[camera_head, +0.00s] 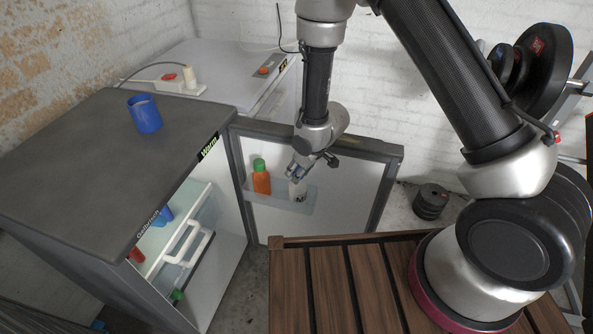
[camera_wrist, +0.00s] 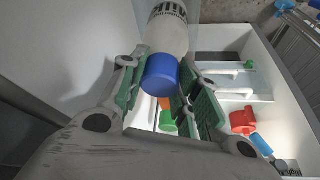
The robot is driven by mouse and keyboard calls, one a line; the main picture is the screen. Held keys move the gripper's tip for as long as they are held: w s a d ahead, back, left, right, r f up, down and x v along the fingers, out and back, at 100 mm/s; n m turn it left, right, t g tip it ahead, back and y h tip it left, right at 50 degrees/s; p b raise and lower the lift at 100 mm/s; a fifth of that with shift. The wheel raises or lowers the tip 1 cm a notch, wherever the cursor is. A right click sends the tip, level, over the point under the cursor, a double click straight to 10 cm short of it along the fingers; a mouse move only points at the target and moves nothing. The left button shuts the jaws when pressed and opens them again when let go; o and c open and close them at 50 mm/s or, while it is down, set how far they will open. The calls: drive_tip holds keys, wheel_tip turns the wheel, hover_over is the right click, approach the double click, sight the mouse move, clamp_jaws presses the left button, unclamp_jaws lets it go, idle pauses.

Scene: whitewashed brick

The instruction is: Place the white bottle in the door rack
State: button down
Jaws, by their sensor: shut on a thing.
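My gripper (camera_head: 298,172) is shut on the white bottle (camera_head: 298,193), holding it near its blue cap. The white bottle hangs at the right part of the door rack (camera_head: 275,202), on the inner side of the open fridge door. Its lower end overlaps the rack; I cannot tell whether it rests on the rack floor. In the wrist view, the white bottle (camera_wrist: 168,30) with dark lettering and its blue cap (camera_wrist: 161,73) show between the green-padded fingers of my gripper (camera_wrist: 163,84).
An orange bottle (camera_head: 262,183) with a green cap stands in the rack to the left. The open fridge (camera_head: 215,215) has shelves with red and blue items. A blue mug (camera_head: 145,116) stands on top. A slatted wooden surface (camera_head: 330,290) lies in front.

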drive_tip(key=c, duration=1.3)
unclamp_jaws()
